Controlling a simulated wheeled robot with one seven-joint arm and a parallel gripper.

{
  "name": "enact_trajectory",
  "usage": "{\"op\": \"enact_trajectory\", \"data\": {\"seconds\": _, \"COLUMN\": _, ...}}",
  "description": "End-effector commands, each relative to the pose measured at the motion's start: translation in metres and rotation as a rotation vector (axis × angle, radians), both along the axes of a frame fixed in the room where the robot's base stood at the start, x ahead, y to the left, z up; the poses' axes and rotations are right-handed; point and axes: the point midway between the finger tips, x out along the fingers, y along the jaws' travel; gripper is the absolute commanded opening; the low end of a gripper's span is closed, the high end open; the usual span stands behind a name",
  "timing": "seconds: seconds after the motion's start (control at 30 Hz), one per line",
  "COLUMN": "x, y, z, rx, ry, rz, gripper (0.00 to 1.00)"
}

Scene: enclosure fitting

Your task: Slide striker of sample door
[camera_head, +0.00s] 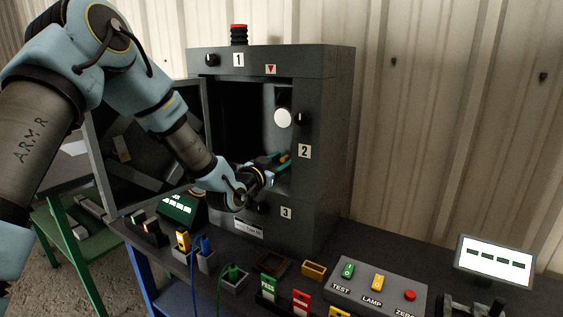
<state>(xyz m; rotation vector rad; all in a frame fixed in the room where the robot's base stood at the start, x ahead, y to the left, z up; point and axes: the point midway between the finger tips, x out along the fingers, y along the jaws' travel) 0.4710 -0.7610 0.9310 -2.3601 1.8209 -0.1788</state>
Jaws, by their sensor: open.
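A dark grey enclosure (320,190) stands on the bench, with labels 1, 2 and 3 on its front. Its framed door (100,150) is swung open to the left, partly hidden behind my arm. My gripper (284,162) is open at the right side of the enclosure's opening, below a round white disc (283,117). Small orange and teal parts show at the fingertips; I cannot tell whether they belong to the gripper. A black knob (301,118) sits on the right front frame above label 2. I cannot clearly make out the striker.
A red-topped beacon (239,34) stands on the enclosure. In front are a control box (375,292) with TEST, LAMP and ZERO, coloured plugs with cables, small trays and a lit screen (495,259). A green stand (75,235) is at left.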

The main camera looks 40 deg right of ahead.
Motion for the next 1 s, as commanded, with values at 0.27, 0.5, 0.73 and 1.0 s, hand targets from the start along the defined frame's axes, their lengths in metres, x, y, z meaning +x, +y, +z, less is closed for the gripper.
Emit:
{"op": "enact_trajectory", "data": {"seconds": 0.27, "x": -0.007, "y": 0.029, "z": -0.002, "rx": 0.001, "ry": -0.001, "rz": 0.0, "gripper": 0.5}}
{"op": "enact_trajectory", "data": {"seconds": 0.5, "x": -0.019, "y": 0.075, "z": -0.002, "rx": 0.002, "ry": -0.001, "rz": 0.001, "gripper": 0.5}}
{"op": "enact_trajectory", "data": {"seconds": 0.73, "x": -0.026, "y": 0.101, "z": -0.001, "rx": 0.0, "ry": -0.001, "rz": 0.001, "gripper": 0.5}}
{"op": "enact_trajectory", "data": {"seconds": 1.0, "x": -0.027, "y": 0.105, "z": 0.0, "rx": 0.0, "ry": 0.0, "rz": 0.0, "gripper": 0.5}}
